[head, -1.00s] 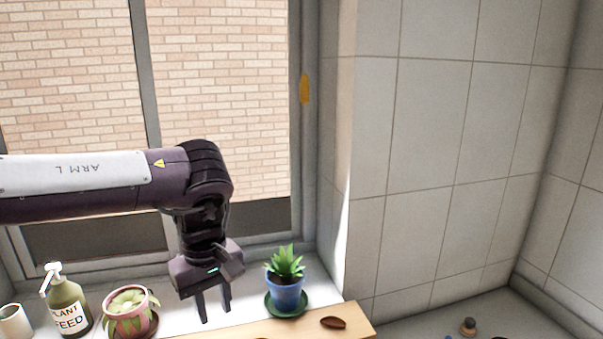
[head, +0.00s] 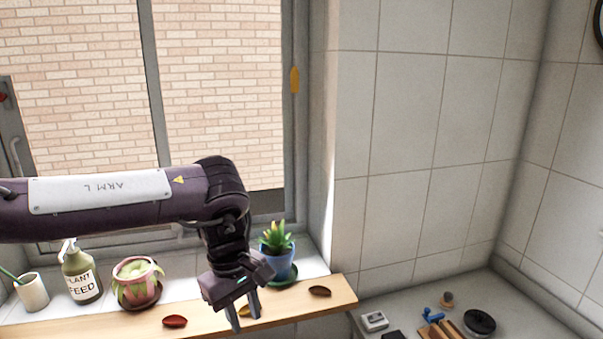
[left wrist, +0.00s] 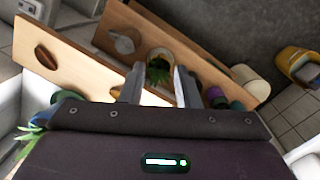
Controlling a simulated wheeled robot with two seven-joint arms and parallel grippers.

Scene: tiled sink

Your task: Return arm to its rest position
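My left gripper (head: 243,318) hangs fingers down over the wooden shelf board (head: 200,325), in front of the blue pot with a green succulent (head: 279,262). Its two fingers are apart with nothing between them. In the left wrist view the open fingers (left wrist: 155,85) point out over the wooden boards (left wrist: 75,50), with a potted plant (left wrist: 160,65) lower down beyond them. My left arm crosses the head view from the left, in front of the window. My right gripper is not in view.
On the sill stand a cup (head: 32,292), a plant feed bottle (head: 81,277) and a pink pot (head: 137,281). Dry leaves (head: 175,321) lie on the board. A counter at right holds a black round item (head: 480,322) and small objects.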

